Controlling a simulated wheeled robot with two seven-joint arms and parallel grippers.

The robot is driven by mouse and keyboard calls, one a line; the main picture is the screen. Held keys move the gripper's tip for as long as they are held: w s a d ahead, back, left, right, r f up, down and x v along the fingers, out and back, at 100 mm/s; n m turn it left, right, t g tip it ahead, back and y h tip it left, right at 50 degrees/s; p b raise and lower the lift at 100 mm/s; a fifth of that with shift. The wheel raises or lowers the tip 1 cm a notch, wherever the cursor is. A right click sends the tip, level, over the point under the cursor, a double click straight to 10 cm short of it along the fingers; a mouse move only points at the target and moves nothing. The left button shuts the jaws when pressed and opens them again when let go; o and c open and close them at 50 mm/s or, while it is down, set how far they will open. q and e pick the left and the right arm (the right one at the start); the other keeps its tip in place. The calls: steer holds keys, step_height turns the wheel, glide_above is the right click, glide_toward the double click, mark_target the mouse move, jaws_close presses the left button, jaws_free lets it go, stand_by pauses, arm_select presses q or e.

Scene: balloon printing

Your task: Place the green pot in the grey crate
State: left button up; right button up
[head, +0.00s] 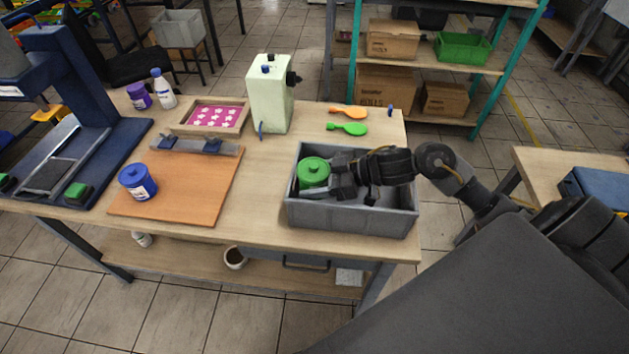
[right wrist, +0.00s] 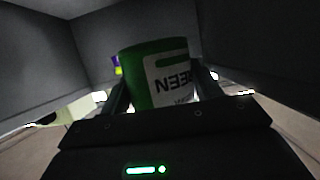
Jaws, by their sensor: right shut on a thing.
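The green pot (head: 313,172) is inside the grey crate (head: 352,219), at its left end. My right gripper (head: 334,178) reaches into the crate from the right and is shut on the pot. In the right wrist view the green pot (right wrist: 158,76) stands between the two fingers, its white label in sight, with the crate's dark walls (right wrist: 105,45) around it. Whether the pot touches the crate floor is hidden. My left gripper is not in view.
A blue pot (head: 138,182) stands on an orange board (head: 195,190) at the left. The table between board and crate is clear.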

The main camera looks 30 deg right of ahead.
steer(key=shift+f, duration=0.35)
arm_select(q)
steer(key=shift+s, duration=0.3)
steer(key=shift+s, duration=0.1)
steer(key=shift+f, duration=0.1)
arm_select(e)
steer(key=shift+f, duration=0.1)
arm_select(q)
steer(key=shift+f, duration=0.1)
arm_select(e)
steer(key=shift+f, duration=0.5)
steer(key=o, duration=0.9)
steer(key=shift+o, duration=0.2)
steer(key=shift+r, duration=0.1)
